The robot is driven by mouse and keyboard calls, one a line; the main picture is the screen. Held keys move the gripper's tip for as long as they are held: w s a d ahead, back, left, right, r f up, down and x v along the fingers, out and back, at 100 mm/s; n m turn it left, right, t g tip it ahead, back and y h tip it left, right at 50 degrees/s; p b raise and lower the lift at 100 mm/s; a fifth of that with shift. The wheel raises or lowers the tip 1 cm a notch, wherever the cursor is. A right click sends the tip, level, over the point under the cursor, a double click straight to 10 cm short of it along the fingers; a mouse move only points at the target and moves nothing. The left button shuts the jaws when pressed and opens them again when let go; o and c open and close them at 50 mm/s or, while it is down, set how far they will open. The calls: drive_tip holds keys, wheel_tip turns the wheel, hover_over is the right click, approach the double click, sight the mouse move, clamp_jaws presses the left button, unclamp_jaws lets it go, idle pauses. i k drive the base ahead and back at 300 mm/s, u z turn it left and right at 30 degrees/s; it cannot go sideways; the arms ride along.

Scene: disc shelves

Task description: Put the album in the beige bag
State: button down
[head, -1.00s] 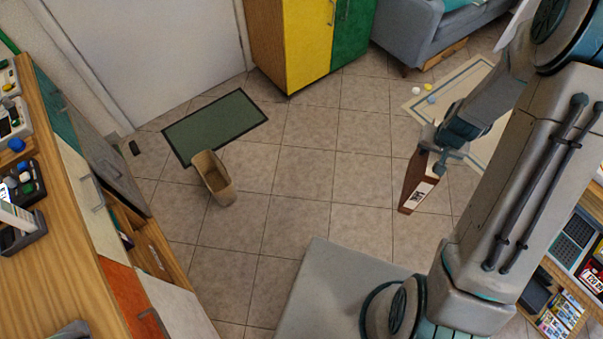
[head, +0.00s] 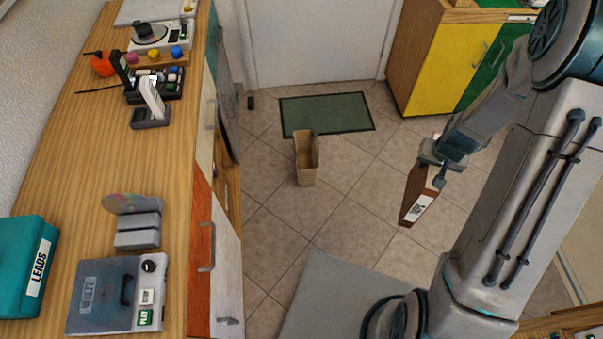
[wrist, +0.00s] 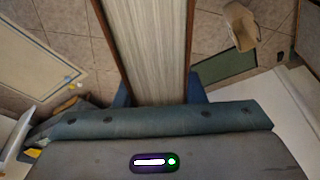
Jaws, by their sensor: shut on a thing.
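The album is a flat brown item (head: 412,192) with a white label. My gripper (head: 438,166) is shut on its upper end and holds it above the tiled floor, in the right half of the head view. In the wrist view the album (wrist: 150,50) shows pale, page-like layers between dark brown covers, running away from the jaws. The beige bag (head: 306,160) stands upright and open-topped on the floor, left of my gripper and apart from it. It also shows in the wrist view (wrist: 241,24) at the upper right. The bag's inside bottom is hidden.
A wooden counter (head: 180,150) with drawers runs along the left, holding a teal box (head: 22,262), a disc player (head: 105,300) and small devices. A green mat (head: 325,113) lies behind the bag. A yellow and green cabinet (head: 440,68) stands at the back right. Floor between bag and album is clear.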

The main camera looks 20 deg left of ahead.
sight(305, 168)
drive_tip(key=u, duration=1.05)
drive_tip(key=i, duration=1.1)
drive_tip(key=z, duration=0.65)
